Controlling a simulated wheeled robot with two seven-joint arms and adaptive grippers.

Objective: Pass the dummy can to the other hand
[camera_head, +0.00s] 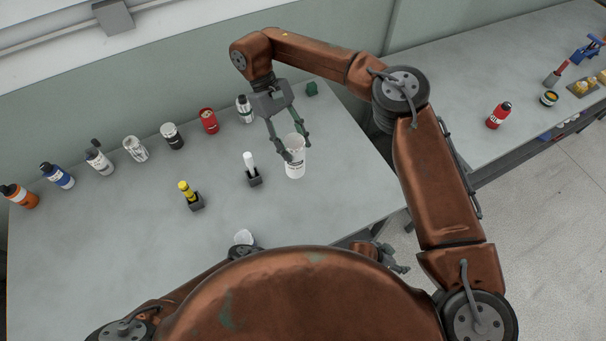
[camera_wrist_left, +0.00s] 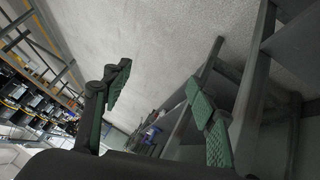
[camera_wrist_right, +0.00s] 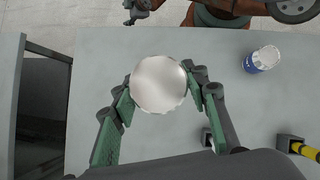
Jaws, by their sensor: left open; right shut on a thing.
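The dummy can, a white cylinder with small dark print (camera_head: 295,158), is upright between the fingers of my right gripper (camera_head: 294,147), near the table's front right. In the right wrist view its round pale top (camera_wrist_right: 158,84) sits between the two green-padded fingers, and the right gripper is shut on it. I cannot tell if its base touches the table. My left gripper (camera_head: 388,257) is low at the table's front edge, partly behind my body, apart from the can. In the left wrist view its fingers (camera_wrist_left: 160,105) are spread and empty.
A white marker in a dark stand (camera_head: 254,177) is close left of the can; a yellow one (camera_head: 191,196) is further left. A blue can with a pale top (camera_wrist_right: 262,60) stands near the front. Several cans and bottles (camera_head: 172,136) line the back. A second table (camera_head: 470,75) is right.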

